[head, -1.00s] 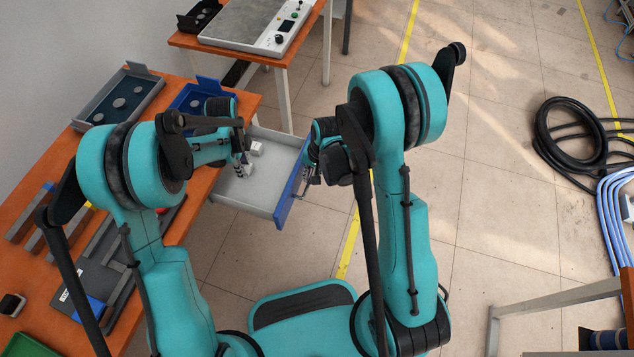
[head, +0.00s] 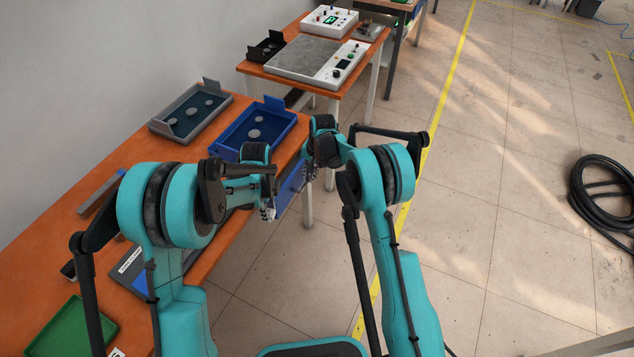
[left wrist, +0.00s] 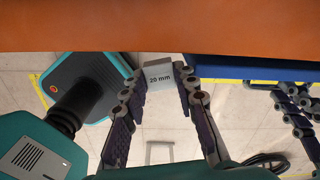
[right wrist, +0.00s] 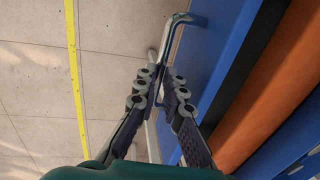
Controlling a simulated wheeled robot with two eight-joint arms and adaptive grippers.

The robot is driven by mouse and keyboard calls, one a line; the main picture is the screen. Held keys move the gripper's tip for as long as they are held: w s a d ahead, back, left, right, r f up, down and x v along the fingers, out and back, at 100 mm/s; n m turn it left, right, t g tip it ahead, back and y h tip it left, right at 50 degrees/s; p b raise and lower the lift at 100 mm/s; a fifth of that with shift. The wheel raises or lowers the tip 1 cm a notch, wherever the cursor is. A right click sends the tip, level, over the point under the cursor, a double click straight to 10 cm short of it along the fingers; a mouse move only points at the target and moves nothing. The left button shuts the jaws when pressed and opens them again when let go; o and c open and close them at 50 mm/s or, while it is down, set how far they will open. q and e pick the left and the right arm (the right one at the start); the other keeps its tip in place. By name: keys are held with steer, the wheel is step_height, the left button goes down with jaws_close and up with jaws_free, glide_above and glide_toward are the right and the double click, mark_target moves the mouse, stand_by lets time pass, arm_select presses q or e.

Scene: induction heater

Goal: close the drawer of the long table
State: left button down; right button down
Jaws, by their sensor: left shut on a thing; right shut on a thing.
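The drawer's blue front (head: 290,188) sits at the long table's edge in the head view, and no open tray shows. The right wrist view shows the blue front (right wrist: 214,58) beside the orange table edge, with a metal handle (right wrist: 180,32). My right gripper (right wrist: 160,82) is shut on this handle; it is also in the head view (head: 311,175). My left gripper (left wrist: 160,72) is shut on a pale grey block (left wrist: 158,78) marked "20 mm", below the tabletop edge in its wrist view. In the head view this gripper (head: 268,212) is just outside the table edge.
The long orange table (head: 60,243) carries a grey tray (head: 190,112), a blue tray (head: 255,130) and a green tray (head: 72,335). A second table with a hotplate-like device (head: 318,60) stands behind. The floor to the right is clear up to a black hose coil (head: 600,195).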

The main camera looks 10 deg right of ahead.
steer(key=shift+w+a, duration=0.3)
steer(key=shift+a, duration=0.15)
steer(key=c, duration=1.6)
jaws_free()
steer(key=shift+f, duration=0.1)
step_height(320, 180, up, 12)
steer(key=s+d, duration=0.1)
steer(key=d, duration=0.1)
steer(key=shift+s+f, duration=0.1)
steer(key=shift+c, duration=0.4)
